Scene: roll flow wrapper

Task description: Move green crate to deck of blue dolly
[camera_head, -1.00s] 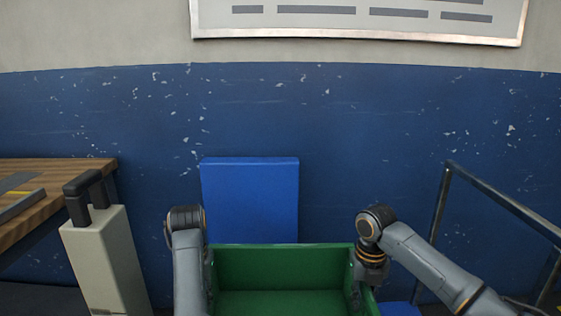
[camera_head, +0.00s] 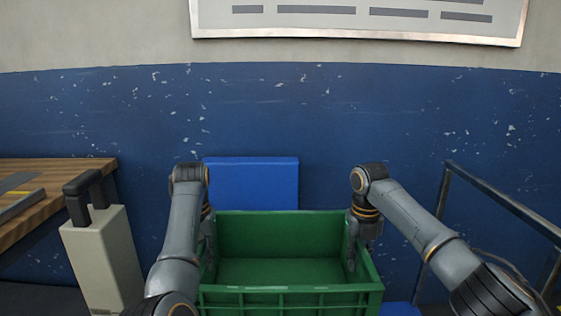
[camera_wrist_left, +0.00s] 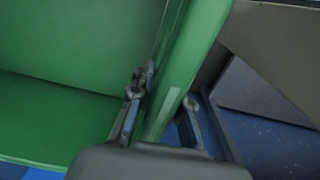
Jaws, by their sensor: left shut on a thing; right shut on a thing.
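The green crate (camera_head: 290,298) is empty and held up between my two arms in the head view. My left gripper (camera_head: 208,248) is at its left wall, and my right gripper (camera_head: 353,247) is at its right wall. In the left wrist view my left gripper (camera_wrist_left: 160,105) has one finger on each side of the crate wall (camera_wrist_left: 185,60), shut on it. A blue panel (camera_head: 250,183) stands upright behind the crate; a bit of blue surface (camera_head: 399,309) shows low at the crate's right. These look like parts of the blue dolly; its deck is mostly hidden by the crate.
A wooden-topped bench (camera_head: 60,180) is at the left, with a beige case with a black handle (camera_head: 105,255) before it. A metal rail (camera_head: 500,200) stands at the right. The blue and grey wall (camera_head: 400,120) closes off the back.

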